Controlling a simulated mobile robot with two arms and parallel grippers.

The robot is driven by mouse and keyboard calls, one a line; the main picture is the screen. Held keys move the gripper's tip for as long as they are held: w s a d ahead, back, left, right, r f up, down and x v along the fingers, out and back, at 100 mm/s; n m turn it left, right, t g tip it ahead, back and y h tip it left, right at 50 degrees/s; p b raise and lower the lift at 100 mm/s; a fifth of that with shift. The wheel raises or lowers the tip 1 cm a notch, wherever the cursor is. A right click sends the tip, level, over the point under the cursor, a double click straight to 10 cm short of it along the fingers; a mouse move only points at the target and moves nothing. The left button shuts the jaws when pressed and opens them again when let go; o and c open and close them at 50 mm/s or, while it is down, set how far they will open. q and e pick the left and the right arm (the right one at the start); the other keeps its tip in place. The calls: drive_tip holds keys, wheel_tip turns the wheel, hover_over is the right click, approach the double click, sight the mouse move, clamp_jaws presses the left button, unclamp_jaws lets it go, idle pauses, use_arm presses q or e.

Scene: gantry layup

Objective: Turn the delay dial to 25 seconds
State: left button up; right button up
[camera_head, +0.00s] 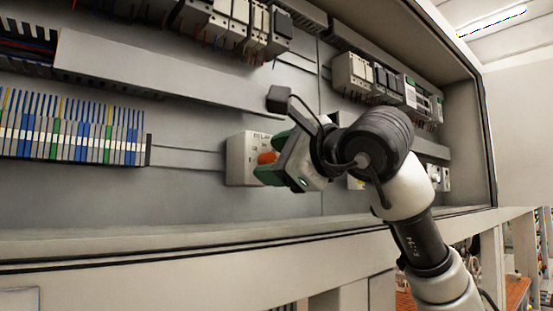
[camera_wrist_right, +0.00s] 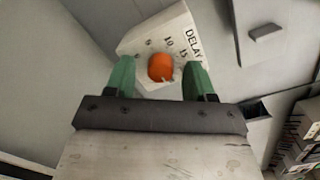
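The delay dial is an orange knob (camera_wrist_right: 162,67) on a white box (camera_wrist_right: 157,36) marked DELAY, with 10 and 15 readable; other marks are too small or hidden. In the head view the box (camera_head: 236,158) is fixed to the cabinet's back panel, and the orange knob (camera_head: 267,158) shows partly behind my gripper. My right gripper (camera_wrist_right: 158,75) has its green fingers apart, one on each side of the knob, with visible gaps in the wrist view. In the head view the right gripper (camera_head: 270,160) is at the box's front. My left gripper is not in view.
Terminal blocks (camera_head: 70,130) line the left of the panel. A grey cable duct (camera_head: 160,75) runs above the box. Breakers (camera_head: 375,80) sit at the upper right.

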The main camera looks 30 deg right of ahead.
drive_tip(key=shift+s+d+b, duration=0.1)
drive_tip(key=shift+s+b, duration=0.25)
drive_tip(key=shift+s, duration=0.15)
drive_tip(key=s+d+b, duration=0.1)
drive_tip(key=s+b, duration=0.2)
drive_tip(key=s, duration=0.6)
drive_tip(key=shift+s+d+b, duration=0.3)
drive_tip(key=shift+s+b, duration=0.05)
